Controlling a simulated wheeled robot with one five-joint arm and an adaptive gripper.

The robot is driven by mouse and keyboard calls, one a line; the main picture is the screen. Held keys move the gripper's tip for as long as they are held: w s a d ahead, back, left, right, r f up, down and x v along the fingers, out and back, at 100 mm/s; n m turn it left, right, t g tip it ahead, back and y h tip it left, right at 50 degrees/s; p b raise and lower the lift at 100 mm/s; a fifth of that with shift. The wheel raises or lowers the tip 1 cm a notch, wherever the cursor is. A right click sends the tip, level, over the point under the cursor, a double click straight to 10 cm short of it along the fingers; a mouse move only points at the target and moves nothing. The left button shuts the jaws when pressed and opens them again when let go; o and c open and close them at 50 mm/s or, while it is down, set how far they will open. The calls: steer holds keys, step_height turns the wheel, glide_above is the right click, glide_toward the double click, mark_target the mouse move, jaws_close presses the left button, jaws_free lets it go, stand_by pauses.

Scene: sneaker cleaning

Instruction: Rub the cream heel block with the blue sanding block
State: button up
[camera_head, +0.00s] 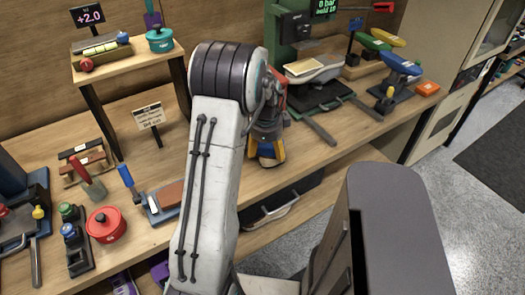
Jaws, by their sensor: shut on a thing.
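My gripper (266,135) is in the middle of the picture, just right of my white arm, low over the front part of the bench. It is partly hidden by the arm and is shut on a small blue thing (278,152), which looks like the blue sanding block. A pale patch shows beside the blue, too small to make out. A cream-topped block (305,67) on a pale sole-like piece sits on a dark stand at the back right, apart from my gripper. I cannot tell for sure that it is the cream heel block.
The wooden bench (335,125) has some bare room right of my gripper. A red pot (106,224), a blue-handled tool tray (163,202) and a sign (149,116) stand left. A raised shelf (125,64) holds a teal pot (160,40). Colored shoe forms (380,38) stand back right.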

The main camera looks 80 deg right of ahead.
steer(key=shift+s+d, duration=1.25)
steer(key=shift+s, duration=0.25)
steer(key=shift+f, duration=0.1)
steer(key=shift+w+a+f+b, duration=0.1)
steer(key=shift+w+a+b, duration=0.65)
steer(key=shift+b, duration=0.3)
steer(key=shift+w+a+b, duration=0.6)
steer(key=shift+w+a, duration=0.1)
steer(key=shift+w, duration=0.2)
steer(key=shift+w+a+b, duration=0.55)
steer(key=shift+w+a, duration=0.1)
steer(key=shift+w, duration=0.2)
steer(key=shift+r, duration=0.25)
steer(key=shift+r+p, duration=2.4)
steer(key=shift+r, duration=0.55)
steer(key=shift+r, duration=0.1)
